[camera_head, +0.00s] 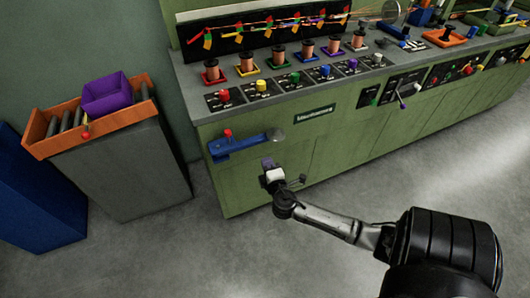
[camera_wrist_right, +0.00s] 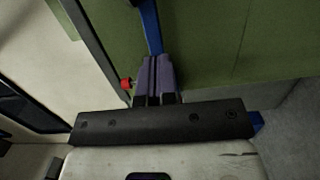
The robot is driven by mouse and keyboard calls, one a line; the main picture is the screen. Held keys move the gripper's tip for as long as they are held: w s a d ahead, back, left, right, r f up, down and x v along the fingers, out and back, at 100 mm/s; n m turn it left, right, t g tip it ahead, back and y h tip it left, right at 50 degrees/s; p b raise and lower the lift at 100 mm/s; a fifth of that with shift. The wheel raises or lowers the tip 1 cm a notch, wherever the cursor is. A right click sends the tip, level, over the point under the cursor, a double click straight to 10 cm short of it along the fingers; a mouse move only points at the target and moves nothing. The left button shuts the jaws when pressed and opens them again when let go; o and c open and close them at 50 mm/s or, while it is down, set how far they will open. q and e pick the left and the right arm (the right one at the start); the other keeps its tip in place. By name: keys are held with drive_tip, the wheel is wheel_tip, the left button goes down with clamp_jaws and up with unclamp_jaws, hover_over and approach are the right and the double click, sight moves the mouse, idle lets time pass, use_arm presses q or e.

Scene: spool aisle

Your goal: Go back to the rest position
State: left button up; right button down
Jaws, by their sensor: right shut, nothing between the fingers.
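My right gripper (camera_head: 267,164) is in front of the green machine's front panel, just below a blue bracket (camera_head: 238,146) with a red knob (camera_head: 228,134). In the right wrist view its purple fingers (camera_wrist_right: 155,75) are together with nothing between them. A blue strip (camera_wrist_right: 149,25) lies beyond the fingertips, and a red knob (camera_wrist_right: 126,83) shows left of them. I cannot tell whether the fingers touch the blue part. My right arm reaches in from the lower right. My left gripper is in neither view.
The green machine (camera_head: 350,140) carries a row of copper spools (camera_head: 307,50) and coloured knobs along its top. At the left stand a grey cabinet with an orange tray (camera_head: 40,130) holding a purple bin (camera_head: 106,93), and a blue box (camera_head: 35,200). The grey floor (camera_head: 190,255) is clear.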

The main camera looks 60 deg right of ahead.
drive_tip(key=p+v, duration=0.1)
drive_tip(key=v, duration=0.6)
drive_tip(key=shift+s+d+r, duration=0.2)
drive_tip(key=shift+s+d, duration=0.05)
drive_tip(key=shift+s, duration=0.05)
drive_tip(key=shift+d, duration=0.1)
